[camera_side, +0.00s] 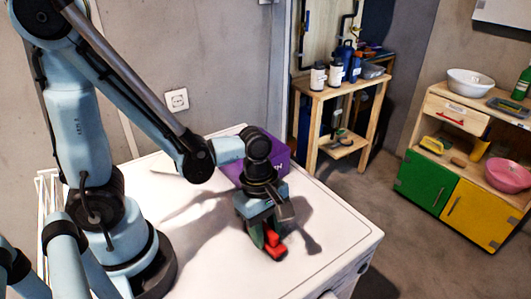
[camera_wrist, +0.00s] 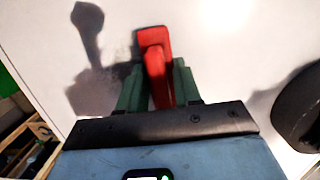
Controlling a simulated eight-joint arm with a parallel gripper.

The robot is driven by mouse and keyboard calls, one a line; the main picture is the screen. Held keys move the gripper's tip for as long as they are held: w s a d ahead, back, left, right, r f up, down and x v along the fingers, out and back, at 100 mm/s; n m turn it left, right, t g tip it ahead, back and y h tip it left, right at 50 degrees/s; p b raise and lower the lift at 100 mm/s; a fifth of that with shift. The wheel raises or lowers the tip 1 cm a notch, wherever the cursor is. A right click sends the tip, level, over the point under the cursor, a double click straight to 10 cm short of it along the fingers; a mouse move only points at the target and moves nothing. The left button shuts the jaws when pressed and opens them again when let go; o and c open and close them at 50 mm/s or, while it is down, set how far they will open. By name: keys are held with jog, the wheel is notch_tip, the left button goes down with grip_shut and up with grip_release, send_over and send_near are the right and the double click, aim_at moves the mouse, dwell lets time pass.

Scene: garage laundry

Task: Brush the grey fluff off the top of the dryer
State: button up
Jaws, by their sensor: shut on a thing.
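The white dryer top (camera_side: 325,228) lies under my gripper and also fills most of the wrist view (camera_wrist: 235,45). My gripper (camera_side: 263,240) points down over its front middle part. Its green fingers are shut on a red brush (camera_side: 275,248), which also shows between them in the wrist view (camera_wrist: 155,50). The brush is low over the top; I cannot tell whether it touches. Its bristles are hidden. A faint grey smudge, possibly the fluff (camera_wrist: 122,52), shows left of the brush in the wrist view, close to the gripper's shadow.
A purple box (camera_side: 281,156) stands on the dryer behind my gripper. The dryer's right part is clear. A wooden shelf (camera_side: 345,92) with bottles stands behind, and a cabinet with green (camera_side: 424,180) and yellow doors stands at the right. A wall socket (camera_side: 176,100) is behind.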

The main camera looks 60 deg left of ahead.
jog(key=shift+s, duration=1.25)
jog(key=shift+w+a, duration=0.2)
jog(key=shift+a, duration=0.45)
jog(key=shift+w+f, duration=0.1)
jog(key=shift+w, duration=5.55)
jog(key=r, duration=0.3)
jog(key=shift+s+r, duration=0.15)
jog(key=shift+s, duration=0.05)
jog(key=shift+r, duration=2.75)
